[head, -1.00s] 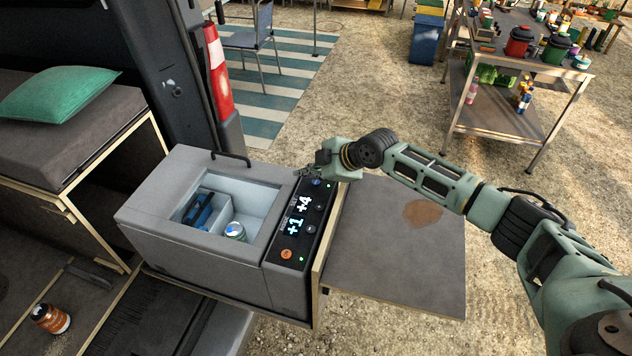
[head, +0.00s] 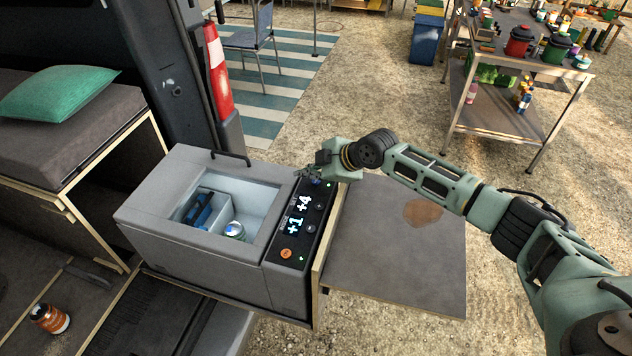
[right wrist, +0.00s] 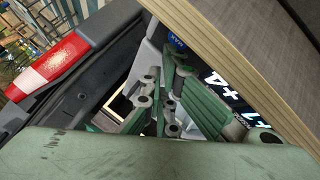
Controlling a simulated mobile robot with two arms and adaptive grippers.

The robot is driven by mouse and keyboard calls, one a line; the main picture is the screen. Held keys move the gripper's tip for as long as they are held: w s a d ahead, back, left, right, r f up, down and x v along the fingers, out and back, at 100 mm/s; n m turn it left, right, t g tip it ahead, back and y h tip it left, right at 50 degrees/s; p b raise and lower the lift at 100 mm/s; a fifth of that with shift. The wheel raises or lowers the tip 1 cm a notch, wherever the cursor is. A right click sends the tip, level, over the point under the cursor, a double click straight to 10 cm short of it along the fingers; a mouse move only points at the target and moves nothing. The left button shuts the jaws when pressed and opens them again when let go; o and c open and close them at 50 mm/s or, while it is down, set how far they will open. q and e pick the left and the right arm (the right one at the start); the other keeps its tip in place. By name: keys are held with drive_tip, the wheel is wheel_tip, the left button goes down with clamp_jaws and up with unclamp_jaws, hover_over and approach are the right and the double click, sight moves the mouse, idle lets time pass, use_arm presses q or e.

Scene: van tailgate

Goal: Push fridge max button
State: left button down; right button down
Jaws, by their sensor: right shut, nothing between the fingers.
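The grey fridge box (head: 195,240) stands on the van's slide-out with its top open. Its black control panel (head: 291,256) runs along the right side, with a lit display (head: 297,214) reading "+1 +4", an orange button (head: 286,253) and a blue button (head: 316,183) at the far end. In the right wrist view the blue button (right wrist: 177,42) shows the word MAX, partly cut off by a wooden edge. My right gripper (head: 303,176) is shut and empty at the panel's far end, right beside the blue button; I cannot tell whether it touches. The left gripper is not seen.
A wooden board edge (head: 322,255) and a grey shelf (head: 390,255) lie right of the fridge, under my right arm. A black handle (head: 232,157) rises behind the fridge. A can (head: 234,231) and a blue item lie inside it.

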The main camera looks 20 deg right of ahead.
drive_tip(key=shift+f+b, duration=0.4)
drive_tip(key=shift+f, duration=0.2)
idle(0.5)
drive_tip(key=shift+s+f, duration=0.3)
drive_tip(key=shift+f, duration=0.2)
idle(0.3)
drive_tip(key=shift+r, duration=0.15)
drive_tip(key=shift+w+r, duration=0.15)
drive_tip(key=shift+r, duration=0.5)
drive_tip(key=shift+w+r+p, duration=0.15)
drive_tip(key=shift+r+p, duration=0.7)
wheel_tip(320, 180, up, 4)
drive_tip(key=shift+f+p, duration=0.2)
drive_tip(key=shift+p, duration=1)
